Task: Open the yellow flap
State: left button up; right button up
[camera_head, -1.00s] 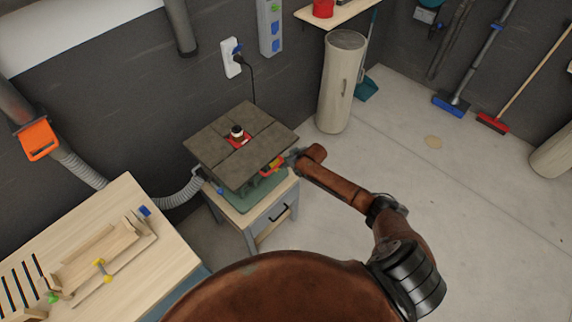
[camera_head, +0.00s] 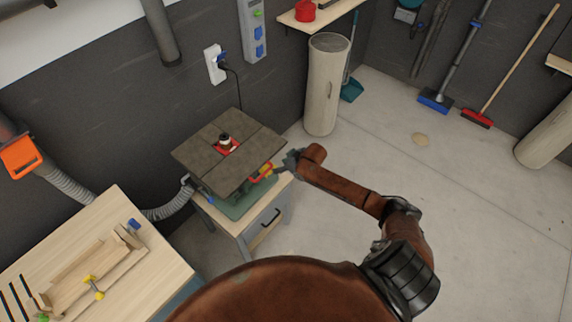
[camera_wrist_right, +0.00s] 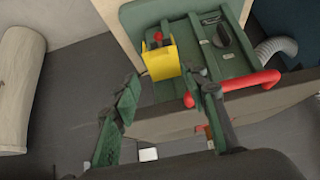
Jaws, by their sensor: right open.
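The yellow flap (camera_wrist_right: 162,62) is on the green machine front in the right wrist view, with a small red part (camera_wrist_right: 158,37) at its far edge. I cannot tell whether it is open or shut. In the head view the right gripper (camera_head: 287,162) is at the machine's right side, close to the flap. I cannot tell whether they touch. My left gripper is not in view.
The machine's dark top (camera_head: 202,155) sits on a small cabinet (camera_head: 262,222). A red handle (camera_wrist_right: 250,82) is right of the flap. A workbench (camera_head: 150,275) stands at left. A tall beige cylinder (camera_head: 322,90) stands behind. The floor at right is mostly clear.

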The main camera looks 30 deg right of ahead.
jog(key=v, duration=0.5)
dwell(0.4)
jog(key=s+d+f+m+h+b, duration=0.15)
jog(key=s+f, duration=0.25)
jog(key=f, duration=0.6)
jog(key=s+d+f+g+b, duration=0.1)
jog(key=s+d+f+b, duration=0.2)
jog(key=f, duration=0.6)
jog(key=s+d+f+m+h+b, duration=0.1)
jog(key=s+d+f, duration=0.3)
jog(key=f, duration=0.6)
jog(key=s+a+f+g+b, duration=0.2)
jog(key=s+a+f+b, duration=0.1)
jog(key=s+f, duration=1.45)
jog(key=s+a+f+g+b, duration=0.1)
jog(key=s+a+f, duration=0.3)
jog(key=s, duration=0.5)
jog(key=s+a+f+g+b, duration=0.1)
jog(key=s+a+f, duration=0.3)
jog(key=s, duration=0.5)
jog(key=s+a+f+g+b, duration=0.1)
jog(key=s+a+f, duration=0.2)
jog(key=s+f, duration=0.3)
jog(key=s, duration=0.4)
jog(key=shift+a+b, duration=0.4)
